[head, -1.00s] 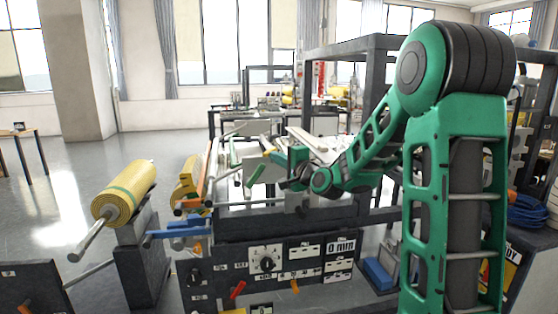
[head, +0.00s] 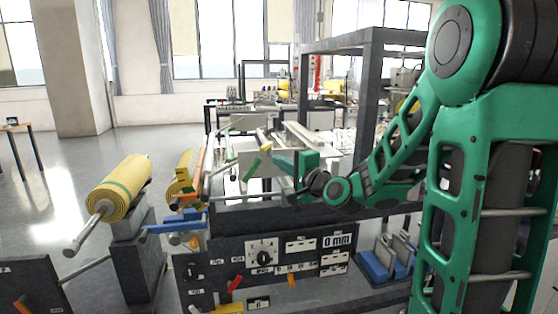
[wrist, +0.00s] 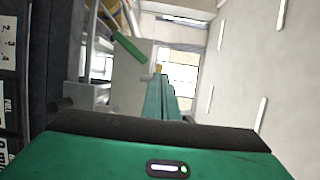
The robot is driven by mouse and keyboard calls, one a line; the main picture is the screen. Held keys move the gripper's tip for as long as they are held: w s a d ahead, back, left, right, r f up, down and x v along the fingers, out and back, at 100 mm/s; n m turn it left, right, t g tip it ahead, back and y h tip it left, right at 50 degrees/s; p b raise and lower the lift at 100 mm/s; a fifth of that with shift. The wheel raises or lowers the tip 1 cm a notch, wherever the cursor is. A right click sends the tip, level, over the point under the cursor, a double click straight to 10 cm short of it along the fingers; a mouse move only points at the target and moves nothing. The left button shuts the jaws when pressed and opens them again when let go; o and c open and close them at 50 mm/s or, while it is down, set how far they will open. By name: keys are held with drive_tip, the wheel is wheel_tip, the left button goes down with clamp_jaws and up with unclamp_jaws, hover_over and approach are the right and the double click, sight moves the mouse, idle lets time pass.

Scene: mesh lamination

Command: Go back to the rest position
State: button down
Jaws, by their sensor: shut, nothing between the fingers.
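My gripper (head: 279,162) is in the middle of the head view, at the end of my green arm, pointing left above the laminating machine. In the wrist view the two teal fingers (wrist: 160,100) lie close together, with nothing seen between them. A green handle-like piece (head: 252,168) is just left of the fingertips in the head view and at the upper left in the wrist view (wrist: 130,47). I cannot tell whether the fingers touch it.
The machine's control panel (head: 265,258) stands below the gripper. A yellow mesh roll (head: 122,187) sits on a stand at left. Blue trays (head: 378,266) lie right of the panel. A dark frame (head: 370,95) rises behind my arm.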

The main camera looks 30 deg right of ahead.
drive_tip(key=shift+s+a, duration=0.35)
drive_tip(key=shift+s, duration=0.25)
drive_tip(key=shift+f, duration=0.1)
drive_tip(key=s+d+f+n+g+h, duration=0.1)
drive_tip(key=s+d+f+n+g, duration=0.2)
drive_tip(key=s+f+n+g, duration=0.8)
drive_tip(key=s+d+f+g, duration=0.1)
drive_tip(key=s+f+g, duration=0.1)
drive_tip(key=s, duration=1.2)
drive_tip(key=s+d+f+g, duration=0.2)
drive_tip(key=s+g, duration=0.3)
drive_tip(key=s, duration=0.8)
drive_tip(key=shift+s+d+f+m+h, duration=0.3)
drive_tip(key=shift+s+f, duration=0.1)
drive_tip(key=shift+f, duration=0.2)
